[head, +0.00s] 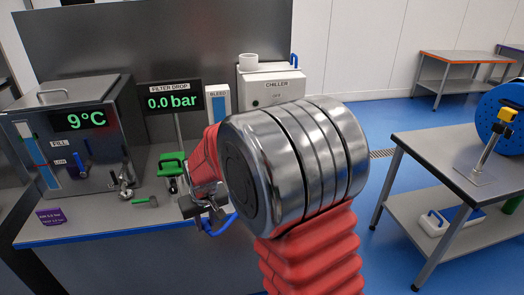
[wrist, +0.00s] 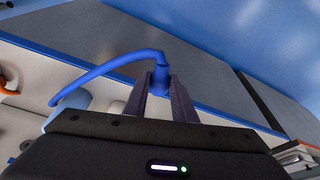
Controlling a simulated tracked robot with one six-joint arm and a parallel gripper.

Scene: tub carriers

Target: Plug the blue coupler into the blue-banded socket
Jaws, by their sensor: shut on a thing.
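My gripper (wrist: 160,95) is shut on the blue coupler (wrist: 161,78), which sits between its fingertips in the wrist view. A blue hose (wrist: 110,66) runs from the coupler in an arc down to the left. In the head view my gripper (head: 205,207) is in front of the bench, with part of the blue hose (head: 219,229) below it; my arm hides some of this area. A steel tank (head: 75,125) stands left of the gripper. Metal fittings (head: 122,180) are on its front, apart from the gripper. I cannot make out which socket has a blue band.
A green-handled item (head: 172,160), a filter drop display (head: 173,101) and the chiller (head: 270,88) stand on the bench (head: 110,222). A side table (head: 440,150) with a blue reel (head: 503,115) is at right.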

